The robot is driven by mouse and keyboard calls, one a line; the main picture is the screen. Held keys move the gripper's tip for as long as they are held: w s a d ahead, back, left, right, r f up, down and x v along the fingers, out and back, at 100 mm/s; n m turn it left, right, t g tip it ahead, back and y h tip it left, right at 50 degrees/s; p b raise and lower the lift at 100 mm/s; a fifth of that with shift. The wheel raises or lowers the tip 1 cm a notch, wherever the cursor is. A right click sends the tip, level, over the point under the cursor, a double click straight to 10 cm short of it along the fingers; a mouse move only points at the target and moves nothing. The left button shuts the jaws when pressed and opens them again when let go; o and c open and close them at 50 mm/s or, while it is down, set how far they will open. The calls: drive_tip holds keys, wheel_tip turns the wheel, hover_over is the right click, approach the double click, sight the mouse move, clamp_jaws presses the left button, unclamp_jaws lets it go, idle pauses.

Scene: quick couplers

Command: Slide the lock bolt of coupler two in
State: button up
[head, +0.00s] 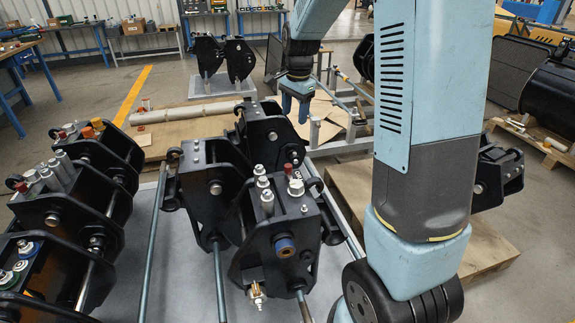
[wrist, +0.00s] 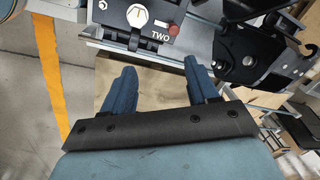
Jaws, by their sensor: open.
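Coupler two (wrist: 150,42) is at the top of the wrist view, a black block marked "TWO". It has a pale hexagonal head (wrist: 138,15) with a yellow mark and a small red knob (wrist: 174,29). I cannot tell which part is the lock bolt or how far it sits in. My gripper (wrist: 161,75) is open and empty, its two blue fingers pointing toward the coupler and apart from it. In the head view my gripper (head: 295,112) hangs above and beside the rear black coupler (head: 264,125); no label is readable there.
Several black couplers stand close together, including a front one (head: 285,222) with silver fittings and a left row (head: 75,190). Steel rods (head: 150,240) run between them. A wooden pallet (head: 480,240) lies at right. Another black coupler plate (wrist: 243,52) is right of my fingers.

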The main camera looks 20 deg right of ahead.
sight(288, 165)
drive_tip(key=w+f+m, duration=0.1)
drive_tip(key=w+f, duration=0.1)
drive_tip(key=f, duration=0.6)
drive_tip(key=w+f+m+g, duration=0.1)
drive_tip(key=w+f, duration=0.2)
drive_tip(key=f, duration=0.5)
drive_tip(key=w+f+m, duration=0.1)
drive_tip(key=w+f, duration=0.1)
drive_tip(key=f, duration=0.7)
drive_tip(key=shift+w+a+m, duration=0.15)
drive_tip(key=shift+m, duration=0.25)
drive_tip(key=shift+r, duration=0.1)
clamp_jaws()
